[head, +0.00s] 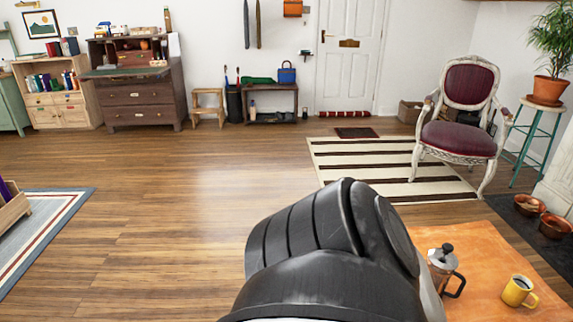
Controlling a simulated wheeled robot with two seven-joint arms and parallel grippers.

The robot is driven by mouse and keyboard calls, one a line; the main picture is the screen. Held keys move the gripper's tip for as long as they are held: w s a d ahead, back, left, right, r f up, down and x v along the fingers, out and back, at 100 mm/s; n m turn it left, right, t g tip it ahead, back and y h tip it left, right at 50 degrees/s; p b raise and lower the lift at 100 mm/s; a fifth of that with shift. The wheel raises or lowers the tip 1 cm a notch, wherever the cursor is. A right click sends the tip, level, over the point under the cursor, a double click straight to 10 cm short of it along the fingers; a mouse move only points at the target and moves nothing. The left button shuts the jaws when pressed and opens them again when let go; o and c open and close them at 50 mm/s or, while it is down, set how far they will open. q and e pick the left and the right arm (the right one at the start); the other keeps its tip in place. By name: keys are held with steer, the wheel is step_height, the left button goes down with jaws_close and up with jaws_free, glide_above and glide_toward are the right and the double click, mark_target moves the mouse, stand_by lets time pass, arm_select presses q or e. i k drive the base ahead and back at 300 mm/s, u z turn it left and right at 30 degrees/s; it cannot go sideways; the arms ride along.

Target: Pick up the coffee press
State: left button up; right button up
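The coffee press (441,265) stands upright on an orange-topped table (480,243) at the lower right of the head view. It has a clear body in a metal frame, a black lid with a knob, and a black handle toward the right. A large black link of my own arm fills the lower middle and comes up close to the left side of the press in the picture. Neither of my grippers shows, so I cannot see where they are relative to the press.
A yellow mug (518,291) of dark drink stands right of the press on the same table. Behind are a striped rug (385,160) and a burgundy armchair (458,137). A plant stand (541,120) is at right. The wooden floor (170,215) at left centre is clear.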

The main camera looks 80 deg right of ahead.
mark_target(442, 269)
steer(key=i, duration=0.4)
steer(key=z, duration=3.05)
steer(key=i, duration=0.5)
